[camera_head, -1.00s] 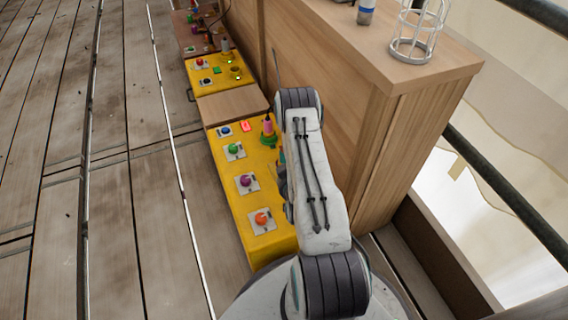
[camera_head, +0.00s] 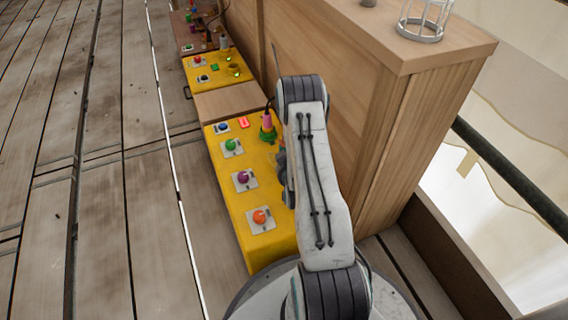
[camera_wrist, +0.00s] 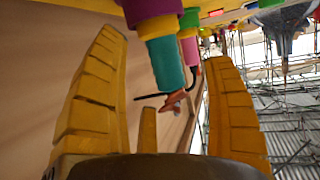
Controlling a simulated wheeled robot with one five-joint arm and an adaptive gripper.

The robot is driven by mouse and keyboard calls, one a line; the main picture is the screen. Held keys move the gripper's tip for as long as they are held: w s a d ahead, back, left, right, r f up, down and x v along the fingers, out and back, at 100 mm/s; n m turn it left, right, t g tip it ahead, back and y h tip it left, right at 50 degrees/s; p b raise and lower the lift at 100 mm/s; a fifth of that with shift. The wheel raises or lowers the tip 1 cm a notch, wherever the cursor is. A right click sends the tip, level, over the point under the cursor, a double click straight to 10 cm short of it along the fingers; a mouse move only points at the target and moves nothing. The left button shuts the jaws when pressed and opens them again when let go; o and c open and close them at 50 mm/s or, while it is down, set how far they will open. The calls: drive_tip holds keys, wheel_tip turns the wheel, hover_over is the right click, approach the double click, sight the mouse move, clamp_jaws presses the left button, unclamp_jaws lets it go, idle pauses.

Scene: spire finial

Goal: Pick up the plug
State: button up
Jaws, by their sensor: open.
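In the wrist view a teal plug (camera_wrist: 166,62) with a purple collar (camera_wrist: 150,10) stands between the fingers of my gripper (camera_wrist: 165,50). My gripper is open, its yellow fingers on either side of the teal plug and apart from it. A pink plug (camera_wrist: 189,48) with a green collar (camera_wrist: 189,17) is just behind it. In the head view the pink plug (camera_head: 267,121) stands upright in its green collar on the yellow box (camera_head: 237,197). My arm hides the teal plug and most of the gripper there.
The yellow box carries a blue, a green (camera_head: 231,145), a purple (camera_head: 243,177) and an orange button (camera_head: 260,216). A tall wooden cabinet (camera_head: 350,100) stands close on the right, with a wire cage (camera_head: 422,22) on top. Plank floor (camera_head: 100,230) is clear at left.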

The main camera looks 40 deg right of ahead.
drive_tip(key=shift+b+x, duration=1.05)
drive_tip(key=c, duration=1.3)
drive_tip(key=shift+c, duration=0.6)
drive_tip(key=shift+r, duration=0.15)
